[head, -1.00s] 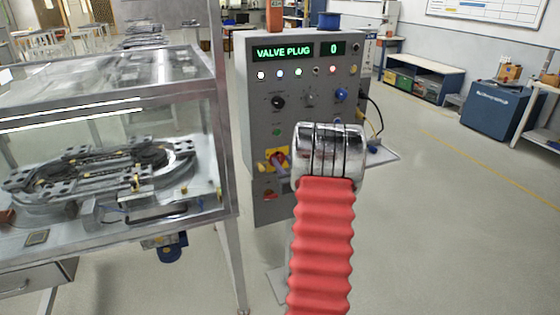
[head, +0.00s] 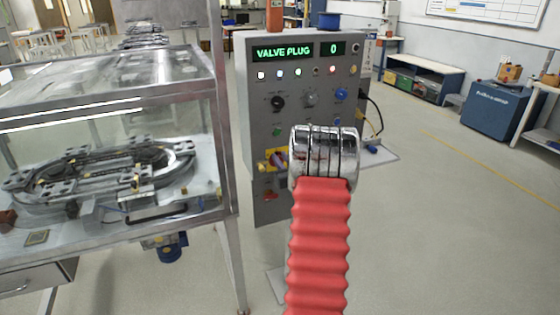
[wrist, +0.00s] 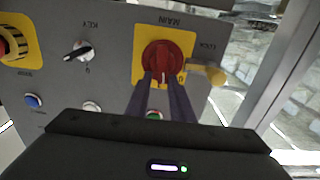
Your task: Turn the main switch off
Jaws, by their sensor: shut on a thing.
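The main switch (wrist: 165,56) is a red rotary knob on a yellow plate under the label MAIN in the wrist view. My gripper (wrist: 163,86) has its two dark fingers shut on the knob, one at each side of its lower part. A pale mark on the knob shows between the fingers, near a "0" printed on the plate. In the head view the switch's yellow plate (head: 264,159) shows low on the grey control panel (head: 310,75). My arm and fingers hide most of the knob there.
A yellow lock piece (wrist: 208,74) sits close beside the switch. A glass-covered track table (head: 100,95) stands left.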

